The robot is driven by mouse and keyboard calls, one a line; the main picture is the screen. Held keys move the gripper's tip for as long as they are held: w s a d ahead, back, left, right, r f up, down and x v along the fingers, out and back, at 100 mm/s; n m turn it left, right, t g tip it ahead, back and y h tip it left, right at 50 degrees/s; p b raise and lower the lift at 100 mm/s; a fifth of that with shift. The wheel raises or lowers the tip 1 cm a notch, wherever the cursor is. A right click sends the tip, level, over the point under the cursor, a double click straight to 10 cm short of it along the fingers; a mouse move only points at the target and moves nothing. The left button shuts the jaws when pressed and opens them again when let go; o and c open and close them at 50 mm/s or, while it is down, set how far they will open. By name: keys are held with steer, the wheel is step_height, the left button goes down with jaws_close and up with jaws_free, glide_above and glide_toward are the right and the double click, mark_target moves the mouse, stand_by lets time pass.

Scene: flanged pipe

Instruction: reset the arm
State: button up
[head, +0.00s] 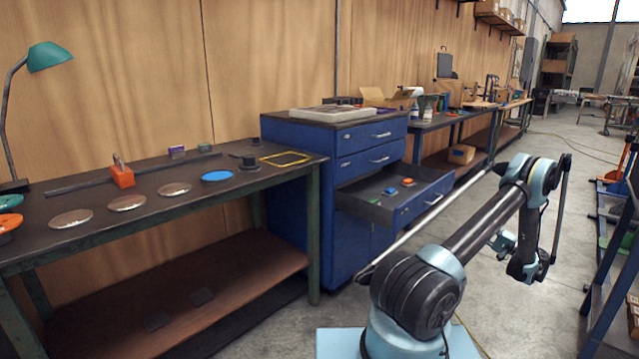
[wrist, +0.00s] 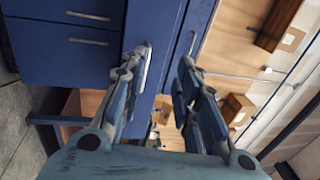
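My gripper (wrist: 165,62) shows in the wrist view with its two fingers apart and a clear gap between them. Nothing is held in the gap. Blue drawer fronts (wrist: 60,60) with metal handles lie behind the left finger in that view. In the head view my arm rises from its base at the bottom centre, reaches up to the right and bends down over the aisle floor. The gripper's fingers cannot be made out clearly in the head view.
A blue cabinet (head: 291,167) has one drawer (head: 373,206) pulled out, with small blue and red pieces inside. A workbench (head: 100,190) with discs, an orange block and a lamp stands left. Blue shelving (head: 606,290) stands right. The aisle floor (head: 570,150) is open behind.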

steer(key=w+a+r+g+h, duration=0.1)
steer(key=w+a+r+g, duration=0.15)
steer(key=a+r, duration=0.5)
steer(key=w+a+r+g+h, duration=0.15)
steer(key=w+a+r, duration=0.25)
steer(key=a+r, duration=0.4)
steer(key=s+a+r+n+g+h, duration=0.15)
steer(key=s+a+r, duration=0.25)
steer(key=a, duration=0.6)
steer(key=s+a+r+n+g+h, duration=0.1)
steer(key=s+a+r+g, duration=0.25)
steer(key=a, duration=0.65)
steer(key=s+a+r+n+g+h, duration=0.1)
steer(key=s+a+h, duration=0.1)
steer(key=s+a, duration=0.55)
steer(key=s+a+n+g+h, duration=0.15)
steer(key=s+a, duration=0.35)
steer(key=s, duration=0.6)
steer(key=s+f+n+h, duration=0.2)
steer(key=s+f+h, duration=0.1)
steer(key=s, duration=0.7)
steer(key=s+d+f+n+h, duration=0.1)
steer(key=s+f+n+h, duration=0.1)
steer(key=s+f, duration=0.4)
steer(key=s+h, duration=0.1)
steer(key=s, duration=0.4)
steer(key=shift+s+d+f, duration=0.2)
steer(key=shift+d+f, duration=0.1)
